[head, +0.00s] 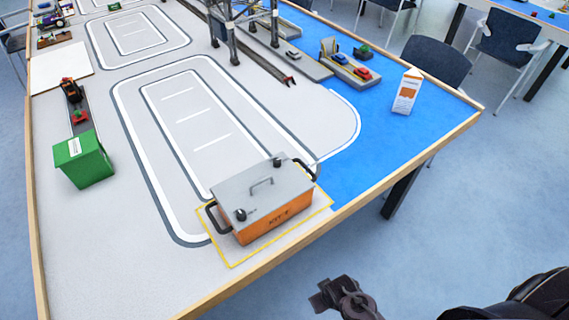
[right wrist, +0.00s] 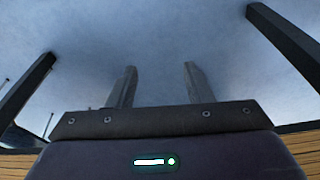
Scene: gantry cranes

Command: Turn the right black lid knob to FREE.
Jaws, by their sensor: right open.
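An orange box (head: 275,222) with a grey lid (head: 240,189) sits on the near edge of the table, inside a yellow outlined square. The lid has a grey handle in its middle and two black knobs. The right black knob (head: 277,162) is at the lid's far right corner; the left black knob (head: 240,214) is at its near left corner. I cannot read where the knobs point. My right gripper (head: 328,295) is off the table, in front of and below the box, touching nothing. In the right wrist view its two fingers (right wrist: 159,85) are apart and empty. My left gripper does not show.
Black side handles (head: 217,219) stick out from the box. A green bin (head: 84,160) stands at the left, and a white and orange carton (head: 407,92) at the right. Gantry legs (head: 232,45) stand farther back. The wooden table rim (head: 385,181) runs between my right gripper and the box.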

